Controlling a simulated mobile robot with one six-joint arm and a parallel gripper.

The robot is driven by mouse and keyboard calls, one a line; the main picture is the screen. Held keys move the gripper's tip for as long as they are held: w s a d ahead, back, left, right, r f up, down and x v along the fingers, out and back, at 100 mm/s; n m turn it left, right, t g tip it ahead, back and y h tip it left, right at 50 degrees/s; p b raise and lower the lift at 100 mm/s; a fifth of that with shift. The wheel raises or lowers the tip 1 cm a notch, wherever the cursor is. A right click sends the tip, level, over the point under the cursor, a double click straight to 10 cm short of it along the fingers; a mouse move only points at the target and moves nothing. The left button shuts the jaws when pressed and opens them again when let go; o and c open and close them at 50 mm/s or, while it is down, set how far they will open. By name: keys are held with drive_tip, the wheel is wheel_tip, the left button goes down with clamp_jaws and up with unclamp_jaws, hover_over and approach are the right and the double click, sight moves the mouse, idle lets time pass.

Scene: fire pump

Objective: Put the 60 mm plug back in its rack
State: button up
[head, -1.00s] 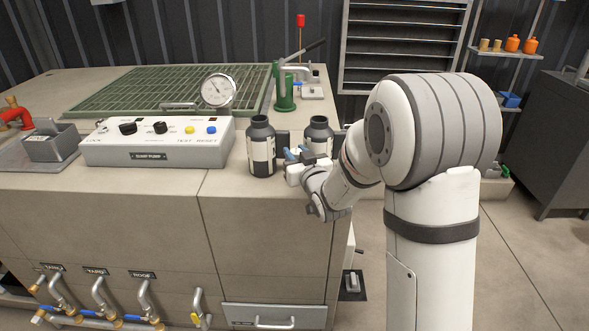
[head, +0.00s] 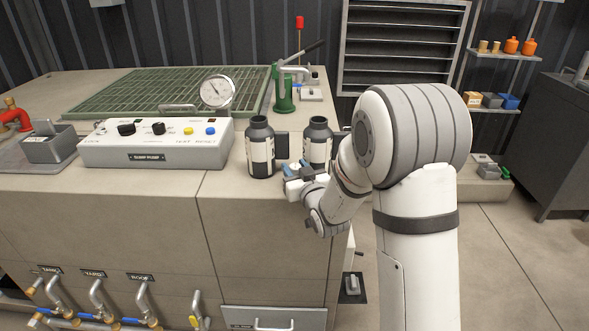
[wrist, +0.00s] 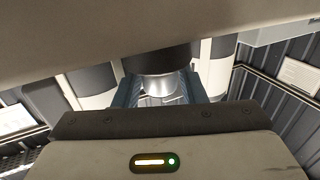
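My gripper (head: 297,170) is over the front right corner of the bench, just in front of two black bottles. In the wrist view its two blue-grey fingers (wrist: 162,90) stand on either side of a shiny metal cylinder with a wide dark end, which looks like the plug (wrist: 160,84). The fingers appear to touch its sides. In the head view the plug is too small and covered to make out. I cannot pick out its rack for sure.
The left bottle (head: 261,150) and the right bottle (head: 317,145) stand close to my gripper. A white sump pump panel (head: 155,145), a round gauge (head: 217,90) and a green hand pump (head: 284,92) are farther left and back.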

drive_tip(key=shift+r, duration=0.1)
drive_tip(key=shift+r+p, duration=0.15)
drive_tip(key=shift+p, duration=0.2)
drive_tip(key=s+d+f+m+g+h, duration=0.1)
drive_tip(key=s+d+g, duration=0.3)
drive_tip(key=s, duration=0.4)
drive_tip(key=s+d+f+m+g+h+b, duration=0.1)
drive_tip(key=s+d+g+h, duration=0.2)
drive_tip(key=s, duration=0.6)
drive_tip(key=s+d+f+m+g+h, duration=0.1)
drive_tip(key=s+d+g+h, duration=0.1)
drive_tip(key=s+d+g, duration=0.2)
drive_tip(key=s+d, duration=0.3)
drive_tip(key=s, duration=0.2)
drive_tip(key=shift+s+f+g, duration=0.15)
drive_tip(key=shift+s+g, duration=0.1)
drive_tip(key=shift+g, duration=0.15)
drive_tip(key=shift+o, duration=0.2)
drive_tip(key=s+r+m+g, duration=0.1)
drive_tip(key=s+g, duration=0.2)
drive_tip(key=s, duration=0.5)
drive_tip(key=shift+s+r+g, duration=0.2)
drive_tip(key=shift+s+g, duration=0.1)
drive_tip(key=shift+d, duration=0.1)
